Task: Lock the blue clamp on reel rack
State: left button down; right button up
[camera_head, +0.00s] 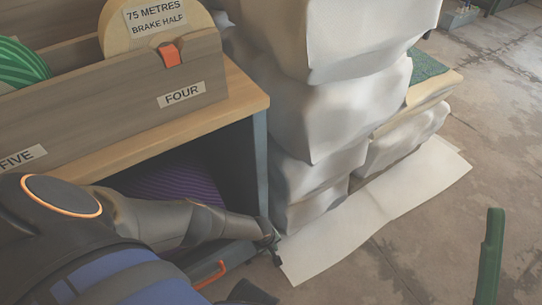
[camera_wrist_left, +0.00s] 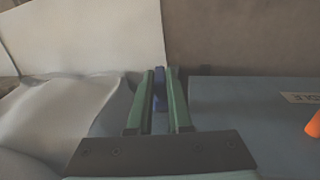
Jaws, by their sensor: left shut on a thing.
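The reel rack (camera_head: 259,150) has a wooden top and a grey-blue post, and stands at the left in the head view. My left arm reaches across its open lower bay. My left gripper (camera_head: 268,243) is by the foot of that post, small and dark there. In the left wrist view my left gripper (camera_wrist_left: 160,90) has two green fingers shut on a narrow blue piece, the blue clamp (camera_wrist_left: 160,76). Only its upper end shows between the fingers. The clamp cannot be made out in the head view, and whether it is locked cannot be told.
Stacked white wrapped bundles (camera_head: 340,100) stand close right of the rack, with a pale sheet (camera_head: 375,210) on the floor beside. An orange handle (camera_head: 210,275) is low on the rack. A green upright piece (camera_head: 490,255) is at the right.

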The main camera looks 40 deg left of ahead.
pick_arm(q)
jog(key=shift+w+g+y+b, duration=0.15)
jog(key=shift+g+y+b, duration=0.25)
jog(key=shift+g+b, duration=0.5)
jog(key=c, duration=0.8)
grip_release()
jog(key=shift+c, duration=0.2)
notch_tip(320, 180, up, 6)
jog(key=p, duration=0.6)
jog(key=shift+r, duration=0.25)
jog(key=shift+d+r+p, duration=0.1)
jog(key=shift+r+p, duration=0.25)
jog(key=shift+r, duration=0.1)
